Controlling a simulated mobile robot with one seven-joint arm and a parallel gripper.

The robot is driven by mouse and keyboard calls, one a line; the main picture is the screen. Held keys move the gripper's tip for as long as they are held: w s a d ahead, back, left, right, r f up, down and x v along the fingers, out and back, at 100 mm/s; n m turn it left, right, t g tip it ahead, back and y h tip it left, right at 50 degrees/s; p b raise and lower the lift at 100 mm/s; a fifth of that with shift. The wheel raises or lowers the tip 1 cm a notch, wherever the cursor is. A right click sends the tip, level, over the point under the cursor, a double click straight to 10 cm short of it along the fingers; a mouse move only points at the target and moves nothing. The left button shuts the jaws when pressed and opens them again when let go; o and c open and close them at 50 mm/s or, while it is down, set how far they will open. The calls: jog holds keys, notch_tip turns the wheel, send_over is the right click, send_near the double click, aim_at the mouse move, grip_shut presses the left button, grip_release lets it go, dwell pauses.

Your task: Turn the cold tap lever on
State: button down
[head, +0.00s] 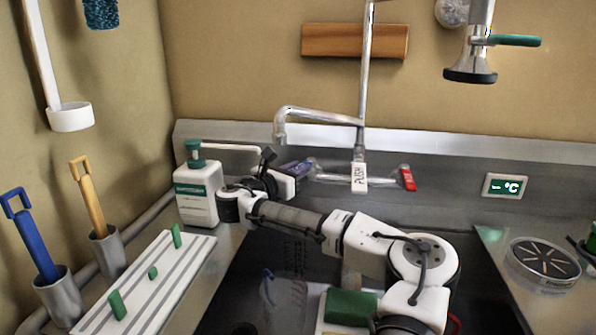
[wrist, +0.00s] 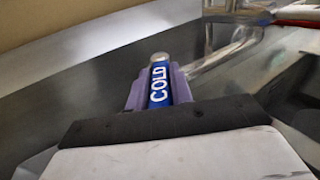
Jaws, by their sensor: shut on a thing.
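The cold tap lever (wrist: 158,86) is blue with white COLD lettering and a metal end. In the wrist view it lies between the purple fingers of my gripper (wrist: 159,78), which are shut on it. In the head view my gripper (head: 297,167) is at the left side of the chrome tap (head: 325,178), and the cold lever is mostly hidden by the fingers. The red lever (head: 407,178) is on the tap's right side, free of my gripper. The tap spout (head: 315,114) bends to the left above. I cannot tell whether water runs.
A white soap bottle (head: 197,190) with a green pump stands close left of my gripper. The dark sink (head: 260,290) lies below my arm. A spray head (head: 472,65) hangs at upper right. A tray (head: 150,280) and two holders with brushes stand at left.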

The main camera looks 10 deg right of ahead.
jog(key=shift+w+a+m+g+h, duration=0.1)
jog(key=shift+m+g+h, duration=0.2)
jog(key=shift+g, duration=0.1)
dwell(0.4)
jog(key=c, duration=1.2)
grip_release()
jog(key=shift+c, duration=0.2)
jog(key=shift+a, duration=0.1)
jog(key=b+v, duration=0.5)
jog(key=v, duration=0.8)
jog(key=shift+s+a, duration=0.2)
jog(key=shift+s, duration=0.05)
jog(key=shift+c, duration=0.2)
